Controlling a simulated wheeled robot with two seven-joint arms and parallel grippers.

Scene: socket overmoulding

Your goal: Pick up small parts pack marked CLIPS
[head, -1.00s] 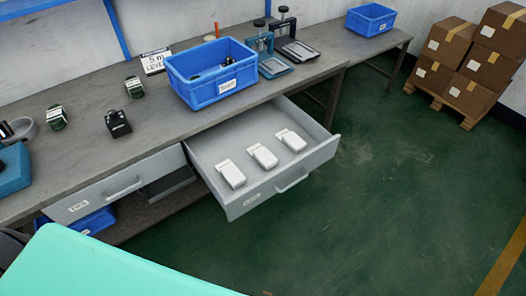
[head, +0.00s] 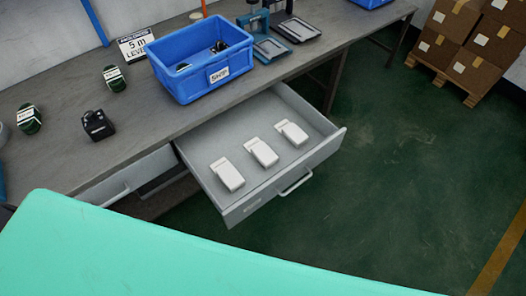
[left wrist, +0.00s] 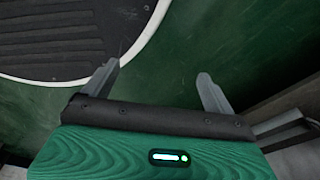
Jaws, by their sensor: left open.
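An open grey drawer (head: 335,143) under the bench holds three white packs in a row, the left pack (head: 227,174), the middle pack (head: 262,152) and the right pack (head: 291,133). They lie apart from each other. No marking can be read on any of them, and the small label on the drawer front is too blurred to read. My left gripper (left wrist: 157,80) shows in the left wrist view with its two fingers wide apart and nothing between them, above green floor, away from the packs. My right gripper is in neither view.
A blue bin marked SHIP (head: 185,93) stands on the bench (head: 150,120) behind the drawer. A black device (head: 97,125) and green-black parts (head: 114,78) lie left of it. Cartons (head: 455,48) are stacked at the back right. The floor right of the drawer is clear.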

